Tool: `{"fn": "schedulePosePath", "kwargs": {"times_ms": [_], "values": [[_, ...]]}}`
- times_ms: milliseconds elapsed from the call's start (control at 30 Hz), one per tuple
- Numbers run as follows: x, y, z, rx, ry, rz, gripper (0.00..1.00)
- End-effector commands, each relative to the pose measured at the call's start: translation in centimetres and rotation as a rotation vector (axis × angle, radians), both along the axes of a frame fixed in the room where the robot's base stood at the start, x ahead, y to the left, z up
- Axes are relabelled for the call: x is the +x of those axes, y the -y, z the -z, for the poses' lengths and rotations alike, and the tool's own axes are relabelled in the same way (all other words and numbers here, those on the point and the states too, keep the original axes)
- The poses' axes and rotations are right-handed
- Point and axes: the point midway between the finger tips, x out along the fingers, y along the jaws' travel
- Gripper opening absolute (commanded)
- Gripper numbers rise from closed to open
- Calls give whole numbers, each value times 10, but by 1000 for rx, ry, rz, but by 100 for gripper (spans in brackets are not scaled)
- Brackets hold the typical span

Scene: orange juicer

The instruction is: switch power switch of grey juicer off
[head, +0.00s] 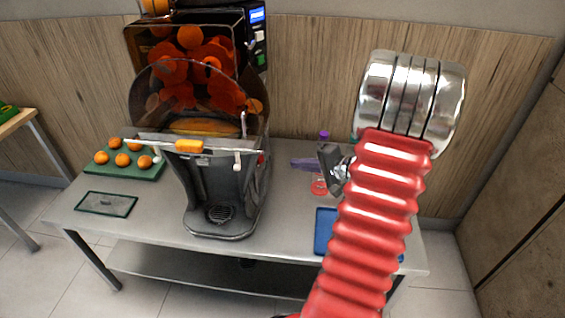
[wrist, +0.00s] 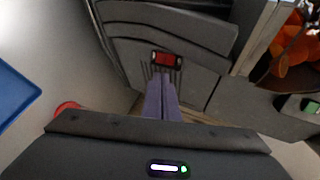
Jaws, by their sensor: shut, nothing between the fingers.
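The grey juicer (head: 215,180) stands on the metal table, with oranges in its clear upper housing. Its power switch, a red rocker in a black frame (wrist: 166,59), shows on the grey side panel in the wrist view. In the head view the switch is hidden on the juicer's right side. My gripper (wrist: 160,77) is shut and empty, its purple fingers together, pointing at the panel with the tips just below the switch in the picture. I cannot tell whether they touch it. In the head view my gripper (head: 294,163) is right of the juicer.
The metal table (head: 150,222) holds a green tray (head: 150,172) of oranges and a dark flat tray (head: 106,204) on the left. A blue tray (head: 325,228) and a red item (head: 319,187) lie near my arm on the right. A wooden wall is behind.

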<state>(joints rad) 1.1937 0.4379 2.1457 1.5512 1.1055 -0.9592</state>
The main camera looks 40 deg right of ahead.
Motion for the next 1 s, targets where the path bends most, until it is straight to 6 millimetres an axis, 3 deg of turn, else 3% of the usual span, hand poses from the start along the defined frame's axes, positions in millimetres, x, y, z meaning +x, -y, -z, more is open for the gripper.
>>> {"fn": "schedulePosePath", "kwargs": {"times_ms": [167, 800, 1000], "values": [[15, -2, 7, 2, -1, -1, 0], [104, -15, 45, 0, -2, -3, 0], [121, -16, 52, 0, -1, -1, 0]]}}
